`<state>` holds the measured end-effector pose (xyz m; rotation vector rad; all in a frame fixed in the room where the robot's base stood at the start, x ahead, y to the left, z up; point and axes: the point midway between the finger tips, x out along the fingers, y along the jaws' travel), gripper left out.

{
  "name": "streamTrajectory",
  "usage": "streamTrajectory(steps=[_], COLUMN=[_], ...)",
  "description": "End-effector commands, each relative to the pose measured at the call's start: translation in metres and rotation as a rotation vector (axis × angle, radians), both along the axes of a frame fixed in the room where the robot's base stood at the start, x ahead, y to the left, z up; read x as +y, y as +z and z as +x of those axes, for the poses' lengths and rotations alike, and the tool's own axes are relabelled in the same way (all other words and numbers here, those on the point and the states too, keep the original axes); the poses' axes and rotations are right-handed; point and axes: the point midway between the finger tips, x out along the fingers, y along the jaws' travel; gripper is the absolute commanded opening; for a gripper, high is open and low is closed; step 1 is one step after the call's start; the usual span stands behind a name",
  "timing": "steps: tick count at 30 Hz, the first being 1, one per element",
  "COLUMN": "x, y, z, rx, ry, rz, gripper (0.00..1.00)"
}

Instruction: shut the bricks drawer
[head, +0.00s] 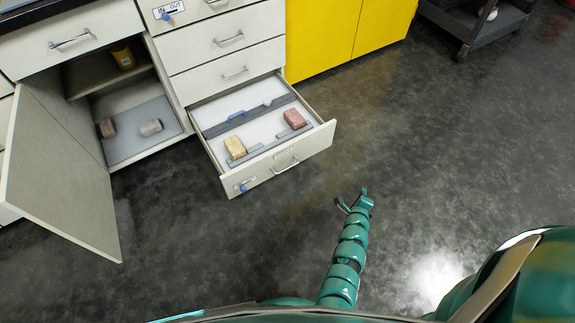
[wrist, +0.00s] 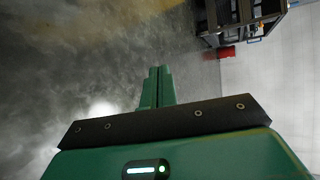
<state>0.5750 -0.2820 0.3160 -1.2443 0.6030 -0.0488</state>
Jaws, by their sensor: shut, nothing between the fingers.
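The open bottom drawer (head: 262,183) of the white cabinet is pulled well out over the floor. The drawer is not in the wrist view.
A cabinet door (head: 55,165) stands open at the left, beside a compartment with two cylindrical pieces on a grey mat (head: 130,140). Shut drawers (head: 222,38) are above the open one. A yellow cabinet (head: 340,35) and a dark cart (head: 475,22) stand behind. The floor (head: 440,140) at right is clear.

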Motion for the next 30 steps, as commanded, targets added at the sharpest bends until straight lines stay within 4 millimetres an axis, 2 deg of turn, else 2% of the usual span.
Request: streamTrajectory(steps=[1, 3, 6, 8, 12, 15, 22, 26, 30], x=[0.014, 0.041, 0.080, 0.104, 0.148, 0.168, 0.186, 0.191, 0.202], y=[-0.036, -0.060, -0.082, -0.087, -0.079, -0.062, -0.032, -0.028, -0.029], z=[0.006, 0.017, 0.034, 0.044, 0.064, 0.073, 0.078, 0.085, 0.101], rx=[-0.007, -0.023, -0.058, -0.085, -0.160, -0.207, -0.261, -0.265, -0.264], ry=[0.015, 0.051, 0.113, 0.157, 0.276, 0.361, 0.479, 0.490, 0.494], rz=[0.123, 0.308, 0.567, 0.718, 1.032, 1.196, 1.368, 1.380, 1.378], gripper=[0.00, 0.00, 0.00, 0.00, 0.00, 0.00, 0.00, 0.00, 0.00])
